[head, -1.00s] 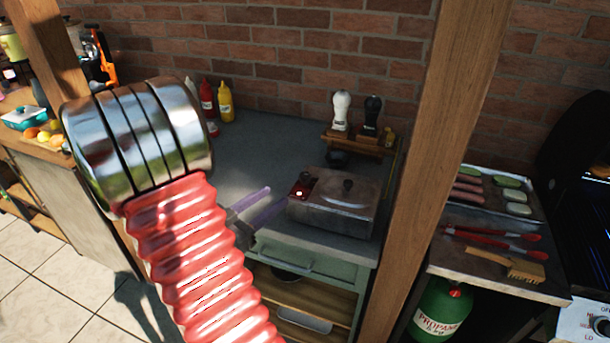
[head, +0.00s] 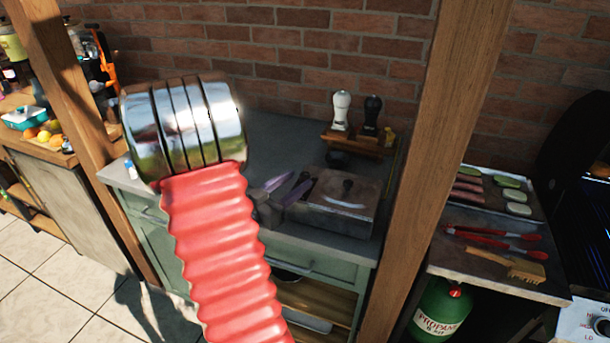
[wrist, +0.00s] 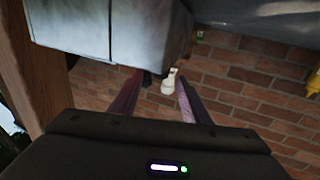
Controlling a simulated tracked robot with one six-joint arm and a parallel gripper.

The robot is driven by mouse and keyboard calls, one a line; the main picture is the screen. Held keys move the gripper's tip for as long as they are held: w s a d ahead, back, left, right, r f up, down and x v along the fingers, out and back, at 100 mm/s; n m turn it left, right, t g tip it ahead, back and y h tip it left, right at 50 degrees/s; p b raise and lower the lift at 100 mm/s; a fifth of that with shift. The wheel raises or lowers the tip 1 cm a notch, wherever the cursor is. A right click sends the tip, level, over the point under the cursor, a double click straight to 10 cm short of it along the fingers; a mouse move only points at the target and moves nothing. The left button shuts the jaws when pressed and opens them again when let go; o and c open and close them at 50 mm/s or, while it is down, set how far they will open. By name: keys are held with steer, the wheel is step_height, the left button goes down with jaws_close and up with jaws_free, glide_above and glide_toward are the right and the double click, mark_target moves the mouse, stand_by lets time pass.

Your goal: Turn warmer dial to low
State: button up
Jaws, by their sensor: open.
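The warmer (head: 345,204) is a grey metal box with a dark lid knob, standing at the front right of the counter. Its dial, on the left end, is hidden behind my gripper in the head view. My gripper (head: 298,180) is at that left end, its two purple fingers apart and empty. I cannot tell whether a finger touches the dial. In the wrist view a pale grey box face, likely the warmer (wrist: 105,25), fills the upper left. The open fingers (wrist: 160,78) reach below it, and the dial cannot be made out.
A white shaker (head: 341,110) and a dark shaker (head: 372,115) stand on a wooden rack (head: 357,146) behind the warmer. A wooden post (head: 430,150) rises right of it. A yellow bottle (wrist: 299,110) shows in the wrist view. The counter (head: 285,135) behind my arm looks clear.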

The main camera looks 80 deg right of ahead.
mark_target(301, 177)
steer(key=shift+x, duration=2.4)
steer(key=c, duration=1)
